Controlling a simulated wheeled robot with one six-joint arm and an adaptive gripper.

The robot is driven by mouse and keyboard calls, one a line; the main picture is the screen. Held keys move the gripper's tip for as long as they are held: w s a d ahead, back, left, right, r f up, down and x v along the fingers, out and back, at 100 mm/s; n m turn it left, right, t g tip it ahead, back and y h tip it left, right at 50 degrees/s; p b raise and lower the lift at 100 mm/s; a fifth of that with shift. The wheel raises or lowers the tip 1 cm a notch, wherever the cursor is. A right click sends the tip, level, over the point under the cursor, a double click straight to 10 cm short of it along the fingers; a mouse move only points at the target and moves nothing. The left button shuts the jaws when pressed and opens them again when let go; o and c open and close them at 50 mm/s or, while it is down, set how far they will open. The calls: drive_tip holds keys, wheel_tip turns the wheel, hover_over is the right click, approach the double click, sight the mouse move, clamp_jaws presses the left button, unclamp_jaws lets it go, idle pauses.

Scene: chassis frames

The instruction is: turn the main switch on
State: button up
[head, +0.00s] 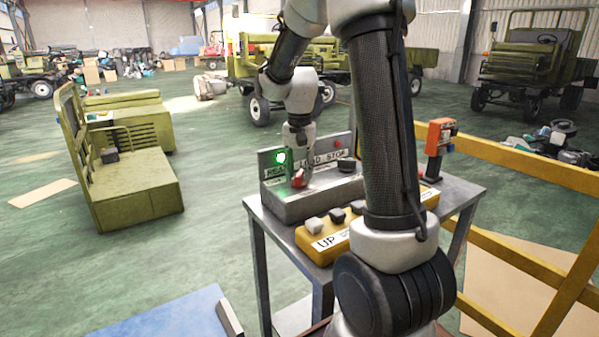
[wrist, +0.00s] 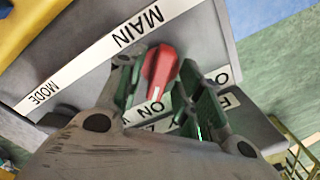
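The main switch is a red knob (wrist: 160,72) on the grey control box (head: 316,205). In the wrist view the white line on the knob points toward the ON label (wrist: 150,109), and the OFF label (wrist: 222,78) is to the right, partly hidden. My gripper (head: 299,172) reaches down onto the box. In the wrist view my gripper's fingers (wrist: 162,75) stand on both sides of the knob, close to it. I cannot tell whether they press on it. A green lamp (head: 280,157) on the box's back panel is lit.
A yellow UP button box (head: 322,243) stands in front of the grey box on the metal table (head: 468,190). An orange device on a post (head: 438,135) stands at the right. Yellow railings (head: 530,165) border the right side. Green floor lies open left of the table.

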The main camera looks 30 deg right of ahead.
sight(303, 186)
wheel_tip(303, 186, up, 12)
idle(0.6)
idle(0.5)
drive_tip(key=s+a+f+n+t, duration=0.1)
drive_tip(key=s+n, duration=0.3)
drive_tip(key=s, duration=0.8)
drive_tip(key=s+a+f+n+t, duration=0.1)
drive_tip(key=s+a+n+t, duration=0.2)
drive_tip(key=s, duration=0.8)
drive_tip(key=shift+s+a+n, duration=0.35)
drive_tip(key=shift+a+n, duration=0.2)
drive_tip(key=shift+n, duration=0.35)
